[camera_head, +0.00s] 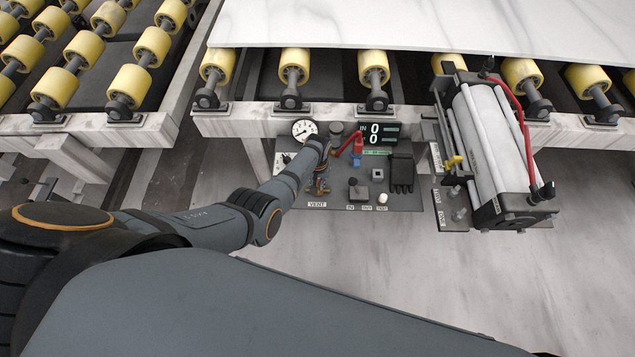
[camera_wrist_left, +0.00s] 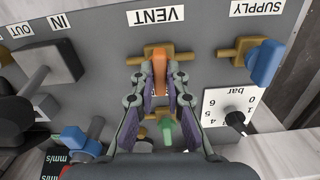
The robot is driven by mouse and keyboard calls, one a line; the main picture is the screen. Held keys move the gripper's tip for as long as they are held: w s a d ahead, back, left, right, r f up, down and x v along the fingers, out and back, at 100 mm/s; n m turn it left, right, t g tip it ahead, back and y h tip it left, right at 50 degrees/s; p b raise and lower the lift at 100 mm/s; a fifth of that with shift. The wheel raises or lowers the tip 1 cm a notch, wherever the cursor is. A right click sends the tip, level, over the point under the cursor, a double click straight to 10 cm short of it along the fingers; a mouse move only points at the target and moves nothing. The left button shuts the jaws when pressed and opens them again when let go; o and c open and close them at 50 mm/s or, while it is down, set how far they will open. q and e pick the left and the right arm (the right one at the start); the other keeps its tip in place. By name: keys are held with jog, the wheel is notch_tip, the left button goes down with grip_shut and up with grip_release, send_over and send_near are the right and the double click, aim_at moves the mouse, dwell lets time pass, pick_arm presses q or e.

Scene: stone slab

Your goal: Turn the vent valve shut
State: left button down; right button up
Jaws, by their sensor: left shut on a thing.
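The vent valve has a brass body (camera_wrist_left: 182,57) and an orange lever (camera_wrist_left: 159,70), below the upside-down VENT label (camera_wrist_left: 157,15) in the left wrist view. The lever stands roughly crosswise to the brass pipe in that view. My left gripper (camera_wrist_left: 160,84) is shut on the lever, with a finger on each side. In the head view my left gripper (camera_head: 322,178) is at the left part of the control panel (camera_head: 408,202), just above the VENT label (camera_head: 317,204). There the arm and gripper mostly hide the valve. My right gripper is not in view.
The supply valve with its blue handle (camera_wrist_left: 265,62), a pressure gauge (camera_wrist_left: 228,108) and a green part (camera_wrist_left: 167,132) are close to the gripper. A grey block (camera_wrist_left: 50,68) is beside the IN label. A large cylinder unit (camera_head: 492,140) is right of the panel. Rollers carry a stone slab (camera_head: 420,25).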

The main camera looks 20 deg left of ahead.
aim_at(318, 185)
pick_arm(q)
jog(key=shift+n, duration=0.6)
jog(key=c, duration=1.4)
grip_release()
jog(key=shift+o, duration=0.2)
notch_tip(318, 185, up, 12)
